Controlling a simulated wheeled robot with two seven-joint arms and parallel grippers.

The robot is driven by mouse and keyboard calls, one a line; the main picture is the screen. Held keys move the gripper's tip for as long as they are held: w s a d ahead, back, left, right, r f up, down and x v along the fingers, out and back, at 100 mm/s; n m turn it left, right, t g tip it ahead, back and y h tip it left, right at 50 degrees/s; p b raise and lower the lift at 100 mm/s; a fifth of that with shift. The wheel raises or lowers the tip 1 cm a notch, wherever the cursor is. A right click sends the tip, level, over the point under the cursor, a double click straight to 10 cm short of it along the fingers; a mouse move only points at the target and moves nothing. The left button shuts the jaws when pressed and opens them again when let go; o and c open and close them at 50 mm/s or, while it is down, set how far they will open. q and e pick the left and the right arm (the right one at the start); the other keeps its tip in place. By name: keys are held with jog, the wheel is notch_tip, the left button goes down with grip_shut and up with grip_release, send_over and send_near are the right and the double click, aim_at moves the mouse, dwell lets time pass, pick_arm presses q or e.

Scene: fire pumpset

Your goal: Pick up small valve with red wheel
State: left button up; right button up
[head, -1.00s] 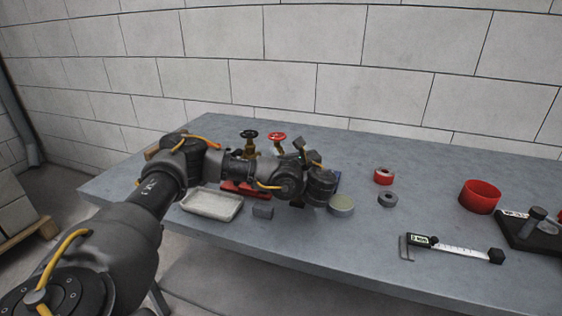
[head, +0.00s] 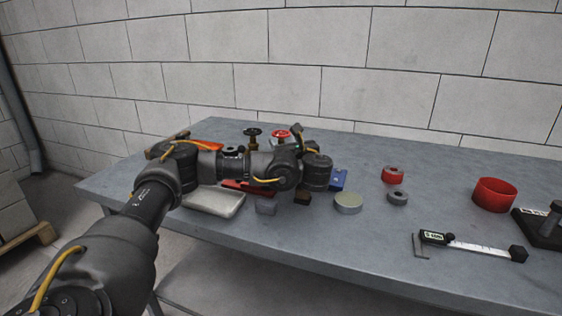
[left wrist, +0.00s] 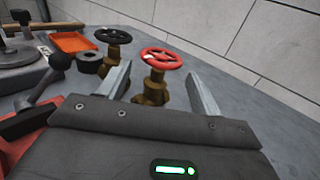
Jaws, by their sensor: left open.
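The small valve with a red wheel (left wrist: 160,62) stands upright on the table in the left wrist view. Its brass body is partly hidden low down by my gripper. In the head view its red wheel (head: 281,134) shows just behind my left arm. My left gripper (left wrist: 162,88) is open, and the valve stands between and a little beyond its two fingers, not gripped. In the head view the fingers are mostly hidden by the wrist. A similar brass valve with a black wheel (left wrist: 114,40) stands to the left. My right gripper is not in view.
An orange tray (left wrist: 76,42) and a dark ring (left wrist: 90,63) lie left of the valves. A pale tray (head: 214,203), a round tin (head: 348,203), red ring (head: 393,174) and caliper (head: 470,246) lie on the table. A block wall stands behind.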

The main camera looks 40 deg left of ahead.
aim_at(279, 133)
pick_arm(q)
jog(key=shift+x, duration=3.6)
jog(key=shift+r, duration=0.1)
grip_shut()
